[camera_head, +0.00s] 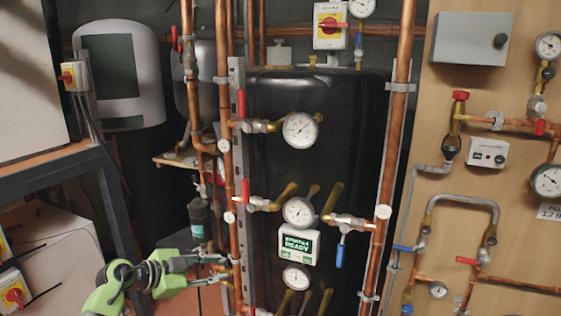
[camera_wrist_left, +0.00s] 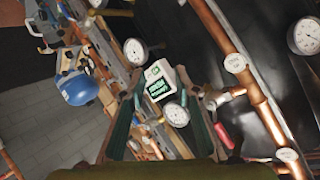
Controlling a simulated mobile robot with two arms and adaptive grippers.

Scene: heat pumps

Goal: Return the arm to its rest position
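My left arm (camera_head: 115,287), green with a dark wrist, comes in at the lower left of the head view. Its left gripper (camera_head: 222,269) points right, in front of or beside the lower copper pipe; the exact gap is hard to tell. In the left wrist view the two fingers of the left gripper (camera_wrist_left: 163,125) stand apart, with no object held between them. Through the gap show a small display box (camera_wrist_left: 158,88) and a round gauge (camera_wrist_left: 176,115). My right gripper is in neither view.
Vertical copper pipes (camera_head: 224,120) with red-handled valves stand close to the gripper. Behind them is a black tank (camera_head: 265,100) with gauges and a display box (camera_head: 299,247). A dark frame (camera_head: 115,200) stands at left. A wooden panel (camera_head: 540,225) with pipework is at right.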

